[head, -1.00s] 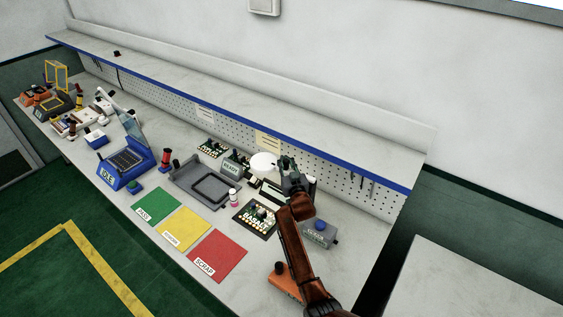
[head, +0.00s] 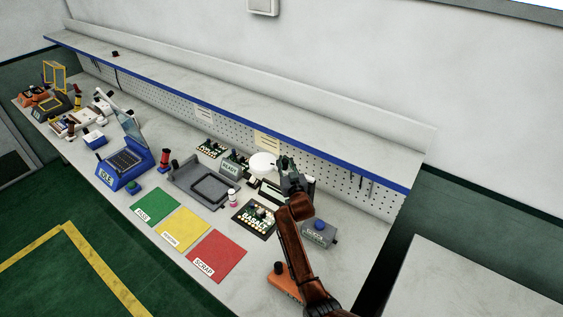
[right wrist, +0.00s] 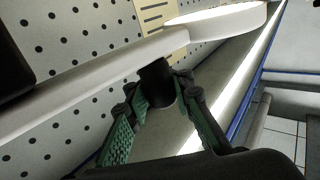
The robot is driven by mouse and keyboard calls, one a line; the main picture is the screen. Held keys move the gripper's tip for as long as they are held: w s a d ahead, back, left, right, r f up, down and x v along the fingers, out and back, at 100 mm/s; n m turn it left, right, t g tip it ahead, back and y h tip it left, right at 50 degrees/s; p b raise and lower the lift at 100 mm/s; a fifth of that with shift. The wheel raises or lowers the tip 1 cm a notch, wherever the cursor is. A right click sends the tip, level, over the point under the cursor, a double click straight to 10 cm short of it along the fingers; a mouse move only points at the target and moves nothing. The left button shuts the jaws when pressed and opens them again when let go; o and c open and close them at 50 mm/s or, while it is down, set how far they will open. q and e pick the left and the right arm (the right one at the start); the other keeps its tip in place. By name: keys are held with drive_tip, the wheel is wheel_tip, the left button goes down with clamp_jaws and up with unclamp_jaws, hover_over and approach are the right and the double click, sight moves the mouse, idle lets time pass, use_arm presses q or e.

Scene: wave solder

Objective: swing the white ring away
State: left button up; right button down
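The white ring (head: 263,163) stands above the back of the bench, left of my right gripper (head: 287,166). In the right wrist view the ring (right wrist: 225,20) glows along its underside and joins a white arm (right wrist: 100,75) running down to the left. A short dark handle (right wrist: 157,85) hangs below this arm. The green-padded fingers of my right gripper (right wrist: 160,88) stand on both sides of the handle and look shut on it; the exact contact is hard to see. My left gripper is not in view.
A pegboard (right wrist: 70,50) stands close behind the ring, under a blue-edged shelf (head: 230,115). A grey box with a blue button (head: 320,232) is right of my forearm. A circuit board (head: 255,217), a grey tray (head: 185,180) and green, yellow and red mats (head: 217,252) lie in front.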

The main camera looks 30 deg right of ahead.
drive_tip(key=c, duration=1.7)
unclamp_jaws()
drive_tip(key=shift+s+d, duration=0.5)
drive_tip(key=shift+d, duration=0.3)
drive_tip(key=shift+a, duration=0.15)
drive_tip(key=shift+w+a, duration=0.15)
drive_tip(key=shift+a, duration=0.1)
drive_tip(key=v, duration=1.2)
